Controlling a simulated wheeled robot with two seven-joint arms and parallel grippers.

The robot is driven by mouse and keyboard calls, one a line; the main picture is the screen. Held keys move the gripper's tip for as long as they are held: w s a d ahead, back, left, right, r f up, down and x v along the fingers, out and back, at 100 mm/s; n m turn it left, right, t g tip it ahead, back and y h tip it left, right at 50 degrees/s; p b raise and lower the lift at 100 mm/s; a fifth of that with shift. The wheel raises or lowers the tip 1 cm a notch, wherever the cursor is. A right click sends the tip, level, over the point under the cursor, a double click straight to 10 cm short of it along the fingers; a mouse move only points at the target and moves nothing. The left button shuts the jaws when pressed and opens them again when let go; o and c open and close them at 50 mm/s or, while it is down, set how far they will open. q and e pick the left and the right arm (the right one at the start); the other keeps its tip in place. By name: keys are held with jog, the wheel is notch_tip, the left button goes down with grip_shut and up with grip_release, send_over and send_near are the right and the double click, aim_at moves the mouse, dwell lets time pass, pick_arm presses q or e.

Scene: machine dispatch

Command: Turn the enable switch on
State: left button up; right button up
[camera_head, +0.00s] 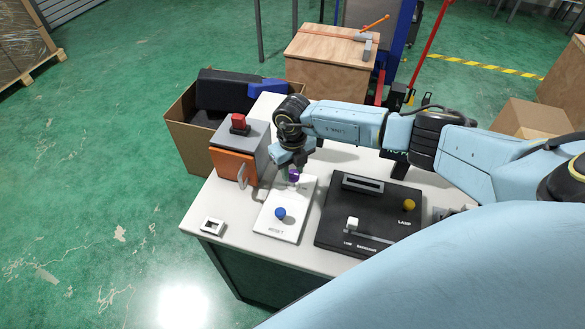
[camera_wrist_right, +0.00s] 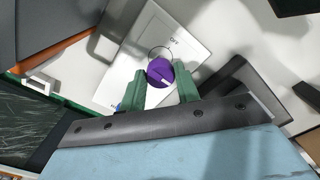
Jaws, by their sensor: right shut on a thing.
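The enable switch is a round purple knob (camera_head: 294,175) on the upper part of a white panel (camera_head: 280,240). In the right wrist view the purple knob (camera_wrist_right: 160,73) has a pale mark on its face, and printed lettering shows above it on the panel. My right gripper (camera_head: 291,168) reaches down over the knob. In the wrist view its green fingers (camera_wrist_right: 160,88) stand on either side of the knob, shut on it. A blue button (camera_head: 280,213) sits lower on the same panel. My left gripper is not in view.
A black panel (camera_head: 335,235) with a slider and a yellow knob (camera_head: 408,205) lies to the right. A grey and orange box (camera_head: 236,164) with a red button (camera_head: 239,122) stands to the left. A small white frame (camera_head: 212,226) lies near the table's front left corner.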

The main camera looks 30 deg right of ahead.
aim_at(293, 173)
jog(key=o, duration=1)
notch_tip(293, 173, up, 13)
jog(key=shift+r+b, duration=0.2)
jog(key=shift+b, duration=0.25)
